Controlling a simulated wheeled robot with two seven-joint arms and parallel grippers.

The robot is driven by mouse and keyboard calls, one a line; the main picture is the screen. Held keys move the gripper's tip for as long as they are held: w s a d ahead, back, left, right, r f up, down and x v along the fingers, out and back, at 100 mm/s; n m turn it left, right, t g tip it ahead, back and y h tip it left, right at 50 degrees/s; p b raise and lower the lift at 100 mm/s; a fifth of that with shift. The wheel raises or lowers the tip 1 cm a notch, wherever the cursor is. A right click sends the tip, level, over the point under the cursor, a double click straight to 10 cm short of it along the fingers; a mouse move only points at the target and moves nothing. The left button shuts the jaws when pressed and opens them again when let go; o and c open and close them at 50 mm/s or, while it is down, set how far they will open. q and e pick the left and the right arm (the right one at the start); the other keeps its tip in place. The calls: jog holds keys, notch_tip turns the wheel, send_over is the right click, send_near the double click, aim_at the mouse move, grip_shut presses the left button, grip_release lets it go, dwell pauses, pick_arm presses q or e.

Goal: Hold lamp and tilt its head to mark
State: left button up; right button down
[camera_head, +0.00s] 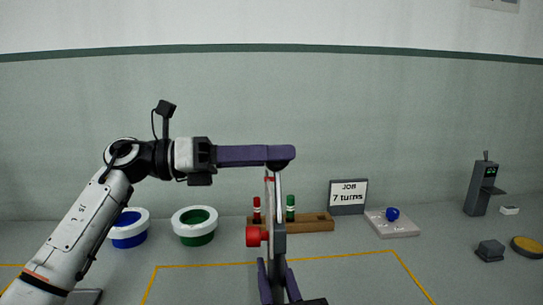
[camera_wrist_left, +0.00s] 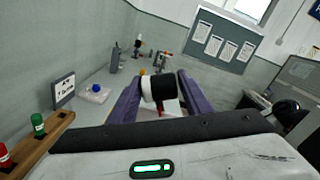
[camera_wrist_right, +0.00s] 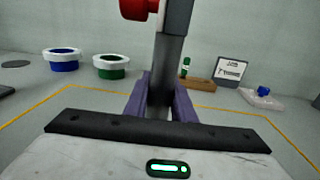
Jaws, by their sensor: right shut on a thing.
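No plain lamp shows. An upright dark grey post (camera_head: 279,243) with a red knob (camera_head: 257,236) and a thin pale plate edge-on stands in the middle of the head view. My right gripper (camera_head: 278,272) is shut on its lower part; the post (camera_wrist_right: 168,80) also rises between the purple fingers in the right wrist view. No clear mark shows.
Blue (camera_head: 130,235) and green (camera_head: 195,233) white-rimmed tubs stand left. A grey device (camera_head: 480,189) stands right.

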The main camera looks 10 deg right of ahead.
pick_arm(q)
grip_shut()
jog(key=shift+s+r+m, duration=0.15)
jog(key=shift+s+m, duration=0.25)
jog(key=shift+s, duration=0.05)
jog(key=shift+o, duration=2.2)
grip_release()
jog(key=shift+a, duration=0.1)
jog(key=a, duration=1.2)
